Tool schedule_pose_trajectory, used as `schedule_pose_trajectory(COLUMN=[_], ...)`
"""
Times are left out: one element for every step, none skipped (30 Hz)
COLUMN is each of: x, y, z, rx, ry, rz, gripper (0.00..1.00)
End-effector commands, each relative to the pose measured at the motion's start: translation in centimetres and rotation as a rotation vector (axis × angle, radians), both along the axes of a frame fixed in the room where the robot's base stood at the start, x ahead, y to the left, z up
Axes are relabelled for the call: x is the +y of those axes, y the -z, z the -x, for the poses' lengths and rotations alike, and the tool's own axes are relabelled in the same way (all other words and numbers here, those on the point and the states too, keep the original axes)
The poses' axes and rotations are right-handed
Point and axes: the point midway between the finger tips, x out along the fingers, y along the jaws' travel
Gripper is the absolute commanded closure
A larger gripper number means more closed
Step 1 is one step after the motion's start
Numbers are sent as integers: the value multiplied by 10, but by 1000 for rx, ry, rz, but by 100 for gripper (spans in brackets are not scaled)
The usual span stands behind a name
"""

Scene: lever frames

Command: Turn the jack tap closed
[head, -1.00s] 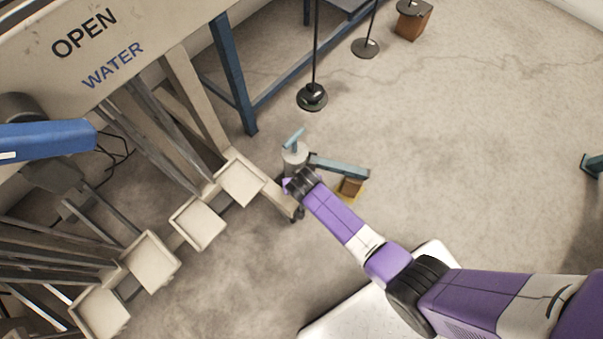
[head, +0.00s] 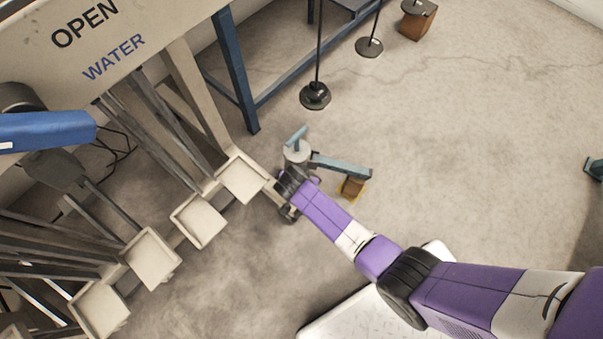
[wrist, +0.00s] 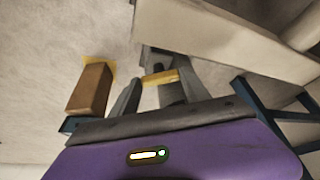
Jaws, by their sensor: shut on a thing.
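The jack (head: 297,152) stands on the floor beside the pedals, with a light blue T-shaped top and a blue bar reaching right. My gripper (head: 284,189) is low against the near side of the jack; its fingers are hard to make out in the head view. In the wrist view my gripper (wrist: 158,74) has its two grey fingers on either side of a small yellow bar, which looks like the jack tap (wrist: 160,77), and is shut on it. The tap is hidden in the head view.
Several pale square pedals (head: 198,221) run along the left, close to my gripper. A brown block (head: 352,188) on a yellow floor mark is under the blue bar. A blue frame (head: 238,75) stands behind. The floor to the right is mostly clear.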

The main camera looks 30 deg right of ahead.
Motion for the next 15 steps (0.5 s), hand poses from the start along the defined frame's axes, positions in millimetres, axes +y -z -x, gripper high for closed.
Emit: schedule_pose_trajectory(x=[0, 0, 0, 0, 0, 0, 0, 0, 0, 0, 0, 0, 0, 1, 1], y=[1, 1, 1, 1, 1, 1, 1, 0, 0, 0, 0, 0, 0, -1, -4], z=[1, 1, 1, 1, 1, 1, 1, 1, 0, 0, 0, 0, 0, 1, 1], rx=[1, 1, 1, 1, 1, 1, 2, 2, 1, 1, 1, 1, 1, 0, 0], ry=[0, 0, 0, 0, 0, 0, -1, -1, -1, -1, -1, -1, -1, -1, -1], rz=[-1, -1, -1, -1, -1, -1, -1, -1, 0, 0, 0, 0, 0, -1, -1], gripper=[86, 86, 44, 38, 36, 36, 36, 36, 36, 36, 36, 36, 36, 36, 36])
